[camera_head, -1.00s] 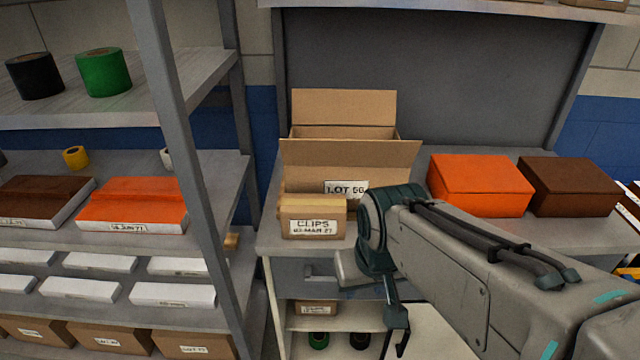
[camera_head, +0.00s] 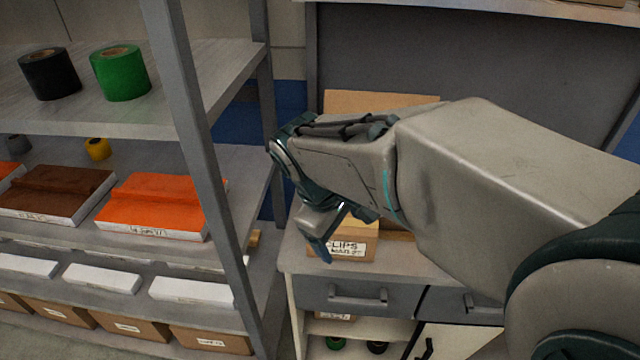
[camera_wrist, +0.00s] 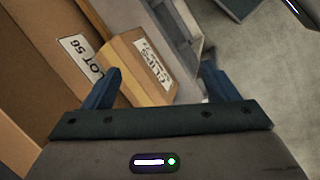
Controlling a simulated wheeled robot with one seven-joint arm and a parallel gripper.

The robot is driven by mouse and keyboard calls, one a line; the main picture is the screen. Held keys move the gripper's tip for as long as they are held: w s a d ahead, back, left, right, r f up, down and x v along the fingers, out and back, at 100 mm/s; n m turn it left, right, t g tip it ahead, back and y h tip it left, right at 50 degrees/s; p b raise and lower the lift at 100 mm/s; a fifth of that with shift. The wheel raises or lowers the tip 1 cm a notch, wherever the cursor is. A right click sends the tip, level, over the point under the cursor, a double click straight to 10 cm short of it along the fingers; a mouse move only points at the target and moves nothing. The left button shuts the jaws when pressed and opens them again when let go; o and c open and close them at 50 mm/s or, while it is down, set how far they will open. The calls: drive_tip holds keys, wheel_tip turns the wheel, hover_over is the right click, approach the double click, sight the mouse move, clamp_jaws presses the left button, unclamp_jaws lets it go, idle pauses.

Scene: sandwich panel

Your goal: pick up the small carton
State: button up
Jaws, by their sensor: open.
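The small carton, a tan box with a white CLIPS label (camera_head: 352,250), sits on the counter top near its front left corner. In the head view my gripper (camera_head: 332,232) hangs over it and hides part of it. In the wrist view the carton (camera_wrist: 145,82) lies mostly between my two open fingers (camera_wrist: 162,72), closer to the left finger, which overlaps its edge. I cannot tell whether a finger touches it. My gripper is open and holds nothing.
A larger open carton (camera_wrist: 50,40) labelled LOT 56 stands right beside the small one. A grey shelf post (camera_head: 200,160) rises to the left. Drawers (camera_head: 355,296) lie below the counter. My arm hides much of the counter's right side.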

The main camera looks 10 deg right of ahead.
drive_tip(key=w+a+r+n+h+p, duration=0.2)
drive_tip(key=w+a+r+n, duration=0.25)
drive_tip(key=w+n, duration=0.2)
approach(342, 236)
drive_tip(key=shift+n+h, duration=0.3)
drive_tip(key=shift+n, duration=0.05)
drive_tip(key=w+f, duration=0.1)
drive_tip(key=w+d+f, duration=0.1)
drive_tip(key=w+f, duration=0.1)
drive_tip(key=f, duration=0.1)
drive_tip(key=shift+d, duration=0.35)
drive_tip(key=x, duration=0.4)
drive_tip(key=shift+w+d+p, duration=0.15)
drive_tip(key=shift+d+p, duration=0.1)
drive_tip(key=shift+p, duration=0.15)
drive_tip(key=shift+w+d+f, duration=0.1)
drive_tip(key=shift+d+f, duration=0.1)
drive_tip(key=shift+f, duration=0.15)
drive_tip(key=shift+f+t, duration=0.25)
drive_tip(key=shift+t, duration=0.05)
drive_tip(key=c, duration=0.9)
drive_tip(key=shift+o, duration=0.2)
drive_tip(key=shift+r, duration=0.15)
